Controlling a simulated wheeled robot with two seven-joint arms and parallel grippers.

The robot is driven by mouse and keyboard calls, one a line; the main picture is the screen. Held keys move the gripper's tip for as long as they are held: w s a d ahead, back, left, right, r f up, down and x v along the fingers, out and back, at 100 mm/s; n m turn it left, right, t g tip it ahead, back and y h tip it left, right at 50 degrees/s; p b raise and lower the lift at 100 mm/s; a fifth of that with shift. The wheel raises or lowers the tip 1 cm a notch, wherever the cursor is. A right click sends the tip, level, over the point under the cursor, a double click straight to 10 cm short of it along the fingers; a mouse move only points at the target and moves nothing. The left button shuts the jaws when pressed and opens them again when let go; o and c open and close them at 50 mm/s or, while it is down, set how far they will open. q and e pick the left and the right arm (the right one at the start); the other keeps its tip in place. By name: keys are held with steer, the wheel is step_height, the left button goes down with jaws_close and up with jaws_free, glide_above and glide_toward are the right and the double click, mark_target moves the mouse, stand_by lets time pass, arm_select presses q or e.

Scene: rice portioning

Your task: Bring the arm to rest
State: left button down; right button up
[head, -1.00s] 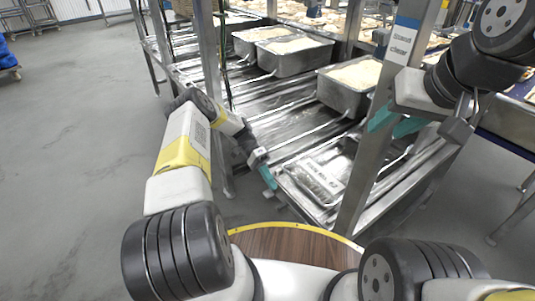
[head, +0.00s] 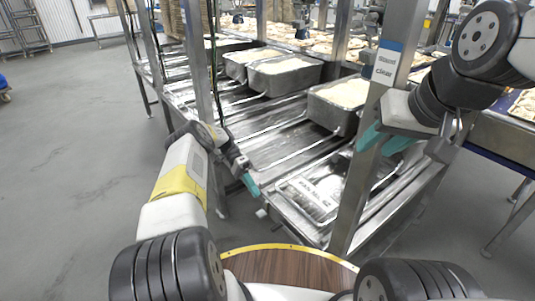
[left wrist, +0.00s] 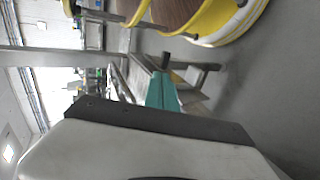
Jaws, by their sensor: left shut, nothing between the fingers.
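My left gripper (head: 250,184) has teal fingers pressed together with nothing between them. It hangs beside the left front edge of the metal rack, left of a shallow metal tray (head: 285,192) with a white label. In the left wrist view its fingers (left wrist: 162,92) point away from the wrist, shut and empty. My right gripper (head: 385,138) is at the right, by the rack's front post. Its two teal fingers are spread apart, and I see nothing between them.
The steel post (head: 370,140) stands close to my right gripper. Deep metal pans (head: 335,118) of pale food sit on the rack's slatted shelf. A blue-edged table (head: 505,138) is at the right. The grey floor (head: 70,190) at the left is clear.

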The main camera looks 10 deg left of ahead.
arm_select(q)
steer(key=shift+r, duration=0.1)
step_height(320, 180, up, 31)
steer(key=s+d+n+t+y, duration=0.2)
steer(key=n+t+y, duration=0.1)
steer(key=t+y, duration=0.25)
steer(key=s+r+n+t+y, duration=0.15)
steer(key=s+r+t, duration=0.25)
steer(key=s+r, duration=0.65)
steer(key=s+a+n+t, duration=0.1)
steer(key=s+n+t, duration=0.3)
steer(key=s, duration=1)
steer(key=shift+s+r+t+h, duration=0.2)
steer(key=shift+s+t+h, duration=0.2)
steer(key=shift+t, duration=0.15)
